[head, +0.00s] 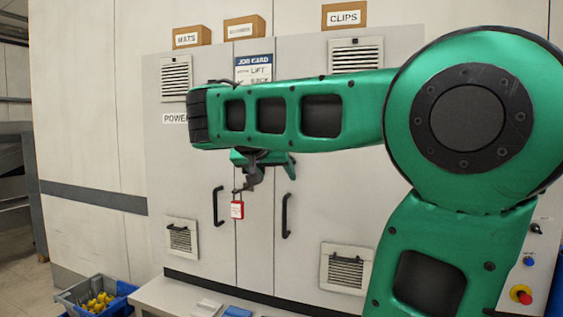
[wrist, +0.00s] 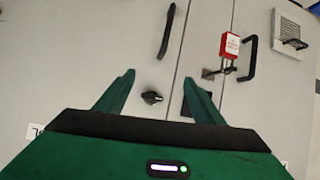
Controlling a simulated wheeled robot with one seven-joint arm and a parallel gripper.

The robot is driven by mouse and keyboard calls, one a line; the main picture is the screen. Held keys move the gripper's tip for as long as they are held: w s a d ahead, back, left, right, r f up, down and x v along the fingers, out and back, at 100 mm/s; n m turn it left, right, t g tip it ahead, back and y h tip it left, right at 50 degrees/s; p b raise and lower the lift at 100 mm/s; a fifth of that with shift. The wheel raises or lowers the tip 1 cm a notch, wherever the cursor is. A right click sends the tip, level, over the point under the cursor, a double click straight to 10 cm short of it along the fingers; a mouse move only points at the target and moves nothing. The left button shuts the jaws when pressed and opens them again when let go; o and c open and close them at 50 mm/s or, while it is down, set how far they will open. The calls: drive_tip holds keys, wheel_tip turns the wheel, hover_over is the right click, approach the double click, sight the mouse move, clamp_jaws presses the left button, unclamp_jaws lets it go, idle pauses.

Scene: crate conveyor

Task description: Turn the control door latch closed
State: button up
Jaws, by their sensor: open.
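A small black turn latch (wrist: 152,97) sits on a pale grey cabinet door, seen in the wrist view between my fingers. Its grip lies roughly sideways in that picture. My gripper (wrist: 158,77) is open, with one green finger on either side of the latch and nothing between them but the door face and latch. I cannot tell whether a finger touches the latch. In the head view my gripper (head: 266,163) is in front of the cabinet doors (head: 258,262), below my forearm, and the latch cannot be made out there.
A red padlock tag (head: 237,209) hangs from a dark hasp beside my gripper; it also shows in the wrist view (wrist: 229,45). Black door handles stand at left (head: 218,206) and right (head: 287,215). A crate (head: 90,292) is lower left. Boxes (head: 344,15) top the cabinet.

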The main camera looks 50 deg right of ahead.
wheel_tip(320, 180, up, 7)
drive_tip(key=w+m+h, duration=0.1)
drive_tip(key=m+h, duration=0.1)
drive_tip(key=x, duration=1)
drive_tip(key=shift+w+d, duration=0.25)
drive_tip(key=shift+d, duration=0.05)
drive_tip(key=shift+f, duration=0.1)
drive_tip(key=shift+c, duration=0.5)
